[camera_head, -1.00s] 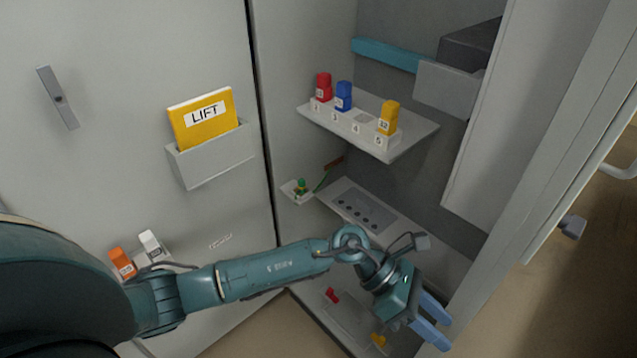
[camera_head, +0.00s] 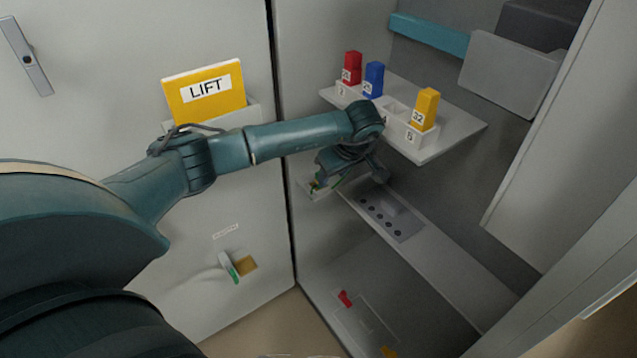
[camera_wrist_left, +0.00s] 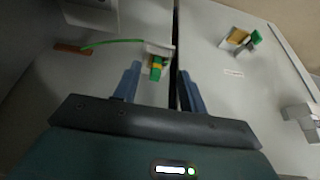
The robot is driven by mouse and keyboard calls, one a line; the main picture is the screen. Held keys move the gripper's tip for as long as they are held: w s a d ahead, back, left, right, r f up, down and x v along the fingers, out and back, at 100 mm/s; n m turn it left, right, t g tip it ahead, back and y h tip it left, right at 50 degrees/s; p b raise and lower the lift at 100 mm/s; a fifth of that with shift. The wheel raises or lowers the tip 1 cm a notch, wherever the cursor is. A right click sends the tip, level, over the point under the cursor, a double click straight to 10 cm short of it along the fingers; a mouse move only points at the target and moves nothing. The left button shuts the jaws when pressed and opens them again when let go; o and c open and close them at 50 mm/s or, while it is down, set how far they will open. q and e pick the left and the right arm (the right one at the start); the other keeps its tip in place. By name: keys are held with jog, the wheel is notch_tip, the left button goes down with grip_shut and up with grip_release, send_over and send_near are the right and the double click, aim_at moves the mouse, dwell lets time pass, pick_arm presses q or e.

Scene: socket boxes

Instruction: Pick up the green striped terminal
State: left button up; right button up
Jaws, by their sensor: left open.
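The green striped terminal (camera_wrist_left: 155,68), green with a yellow band, sits at a small white bracket (camera_wrist_left: 160,49) on the cabinet's side wall. A green wire (camera_wrist_left: 110,42) runs from there to a brown piece. In the wrist view my left gripper (camera_wrist_left: 160,70) is open, with one finger on each side of the terminal and visible gaps between.
The shelf (camera_head: 450,140) above the wrist holds a red block (camera_head: 352,68), a blue block (camera_head: 373,79) and a yellow block (camera_head: 425,108). A lower ledge (camera_head: 440,255) has several dark holes. A yellow LIFT folder (camera_head: 205,95) stands in a door pocket behind my arm.

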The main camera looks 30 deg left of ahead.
aim_at(317, 179)
pick_arm(q)
jog(key=shift+w+a+f+b, duration=0.1)
jog(key=shift+w+a+f, duration=0.25)
jog(key=shift+a+f, duration=0.5)
jog(key=shift+w+a+f+b, duration=0.15)
jog(key=shift+w+a+f, duration=0.2)
jog(key=shift+a+f, duration=0.4)
jog(key=shift+w+a+f+b, duration=0.1)
jog(key=shift+w+a+f, duration=0.25)
jog(key=shift+a+f, duration=0.5)
jog(key=shift+r, duration=0.1)
jog(key=shift+c, duration=0.3)
grip_shut()
